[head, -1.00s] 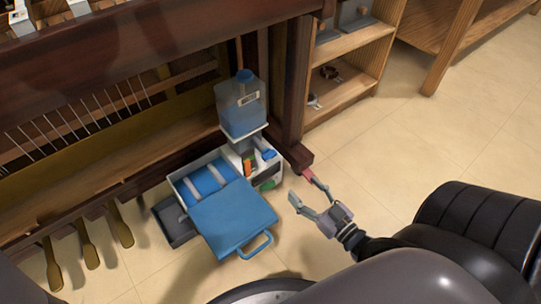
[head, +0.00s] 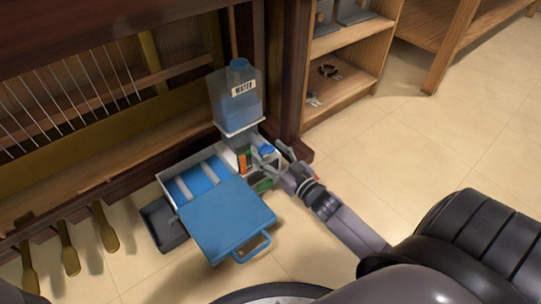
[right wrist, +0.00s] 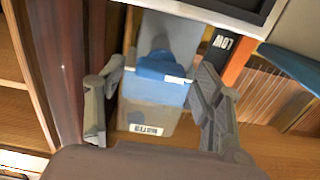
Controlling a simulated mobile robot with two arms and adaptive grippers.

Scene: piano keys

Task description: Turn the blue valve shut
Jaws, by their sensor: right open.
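The blue valve (head: 267,150) is a small blue knob on the white unit (head: 232,146) under the water tank (head: 238,100). My right gripper (head: 271,157) is at the valve, with its fingers apart on either side of it. In the right wrist view the blue valve (right wrist: 163,68) lies between the two open fingers (right wrist: 158,103), with the tank (right wrist: 150,117) and its label behind. I cannot tell whether a finger touches the valve. My left gripper is not in view.
A blue case (head: 222,217) with a handle sits in front of the unit, beside a dark tray (head: 163,224). A dark wooden post (head: 290,80) stands close to the right of the tank. Wooden shelves (head: 345,85) are at right. Floor (head: 440,140) is clear there.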

